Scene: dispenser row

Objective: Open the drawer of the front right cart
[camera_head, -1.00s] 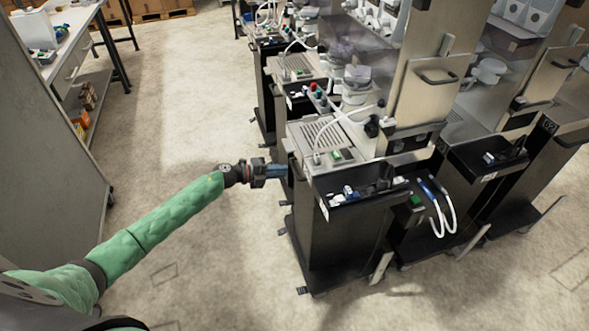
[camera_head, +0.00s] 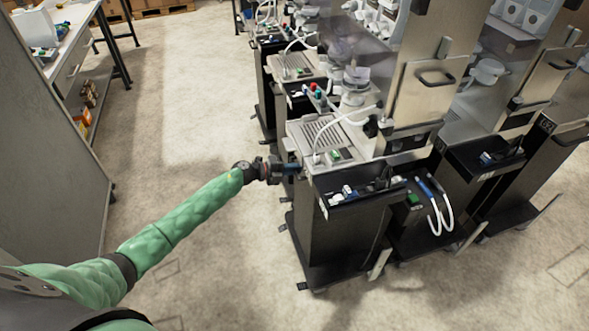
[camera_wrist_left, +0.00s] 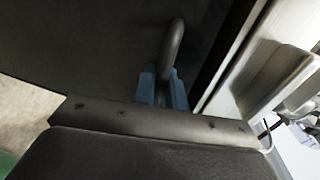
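The front cart (camera_head: 334,225) is a dark cabinet with a light top, standing right of my left arm in the head view. My left gripper (camera_head: 290,171) is at the upper part of the cart's left face. In the left wrist view a dark curved handle (camera_wrist_left: 172,45) stands out from a dark panel (camera_wrist_left: 90,40). The blue fingertips of my left gripper (camera_wrist_left: 163,88) lie on both sides of the handle, with no clear gap between. The drawer's outline is not clear; its face is mostly hidden in the head view. My right gripper is out of view.
More carts stand behind (camera_head: 293,68) and to the right (camera_head: 485,160). A small black open bin (camera_head: 345,198) sticks out from the front cart. White tubes (camera_head: 440,215) hang beside it. A workbench (camera_head: 75,40) and grey panel (camera_head: 45,130) are at left. The floor between is clear.

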